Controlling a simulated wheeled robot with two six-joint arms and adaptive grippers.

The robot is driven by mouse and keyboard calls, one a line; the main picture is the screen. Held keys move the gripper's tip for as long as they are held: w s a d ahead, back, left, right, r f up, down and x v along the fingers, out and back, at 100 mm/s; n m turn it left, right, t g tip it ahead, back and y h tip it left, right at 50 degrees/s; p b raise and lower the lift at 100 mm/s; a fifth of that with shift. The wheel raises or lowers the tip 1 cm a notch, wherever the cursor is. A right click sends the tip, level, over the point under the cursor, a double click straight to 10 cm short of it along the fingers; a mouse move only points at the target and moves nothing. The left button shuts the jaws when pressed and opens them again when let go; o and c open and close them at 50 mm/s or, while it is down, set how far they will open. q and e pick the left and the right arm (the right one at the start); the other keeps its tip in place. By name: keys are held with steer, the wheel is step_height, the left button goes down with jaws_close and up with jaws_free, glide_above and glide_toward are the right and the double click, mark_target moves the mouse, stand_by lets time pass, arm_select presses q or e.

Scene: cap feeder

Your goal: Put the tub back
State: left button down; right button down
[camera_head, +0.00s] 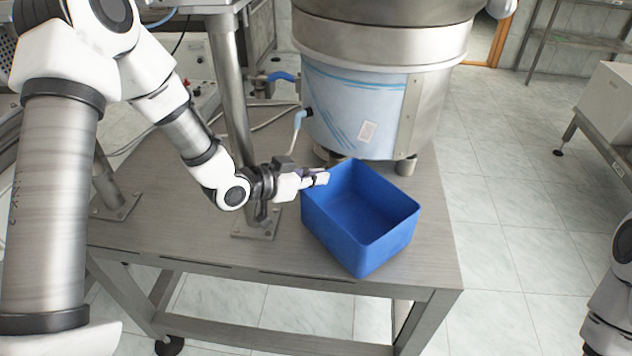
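The blue tub (385,240) is an open, empty-looking rectangular box. It appears upright at the right front part of the grey metal table (190,235), with its near corner close to the table's front edge. My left gripper (322,178) reaches in from the left at the tub's left rear rim. Its fingertips overlap the rim in the picture. They look close together, but I cannot tell whether they grip the wall or are only beside it. My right gripper is not in view; only part of my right arm shows at the right edge.
A large round metal feeder (385,50) with a pale blue panel stands behind the tub, close to it. A metal post (230,95) rises from the table behind my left forearm. Bare tabletop lies left of the tub. A bench with a white box (608,105) is far right.

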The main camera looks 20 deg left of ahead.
arm_select(q)
steer(key=shift+w+f, duration=0.1)
steer(key=shift+f, duration=0.65)
steer(key=shift+f, duration=0.15)
steer(key=c, duration=1.3)
jaws_free()
